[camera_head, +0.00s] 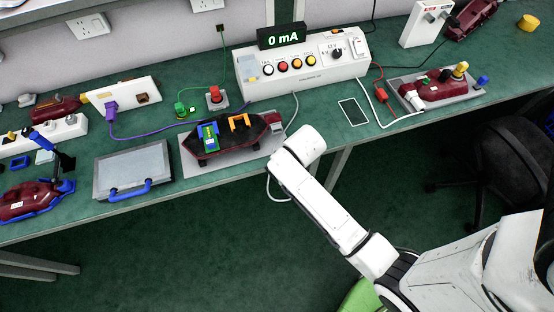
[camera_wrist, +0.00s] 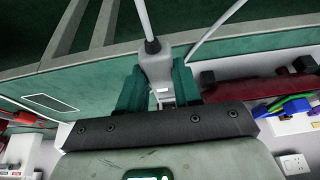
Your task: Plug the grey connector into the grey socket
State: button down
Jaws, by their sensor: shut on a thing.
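In the wrist view my gripper (camera_wrist: 160,92) is shut on the grey connector (camera_wrist: 156,68), with a finger on each side of it. A pale cable (camera_wrist: 145,22) runs from the connector's far end. In the head view my white arm hides the gripper and connector; a loop of pale cable (camera_head: 269,190) hangs at the table's front edge. The dark red lamp unit (camera_head: 212,148) lies on a grey plate (camera_head: 196,169) left of my arm's end. I cannot make out the grey socket for certain in either view.
A white test box (camera_head: 305,72) with a display reading 0 mA (camera_head: 281,36) stands behind. A grey case (camera_head: 133,170) lies left of the lamp unit.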

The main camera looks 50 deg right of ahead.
jog(key=shift+r+p, duration=0.2)
jog(key=shift+p, duration=0.25)
jog(key=w, duration=0.1)
jog(key=w+d, duration=0.1)
jog(key=w+d+b, duration=0.1)
jog(key=shift+w+d+f, duration=0.1)
jog(key=shift+d+f, duration=0.1)
jog(key=shift+f, duration=0.05)
jog(key=shift+w+d, duration=0.45)
jog(key=shift+w, duration=0.2)
jog(key=shift+r, duration=0.15)
dwell(0.8)
jog(key=shift+w+d, duration=0.1)
jog(key=shift+w, duration=0.1)
jog(key=shift+w+d, duration=0.75)
jog(key=shift+w, duration=0.3)
dwell(0.3)
jog(key=c, duration=0.7)
grip_release()
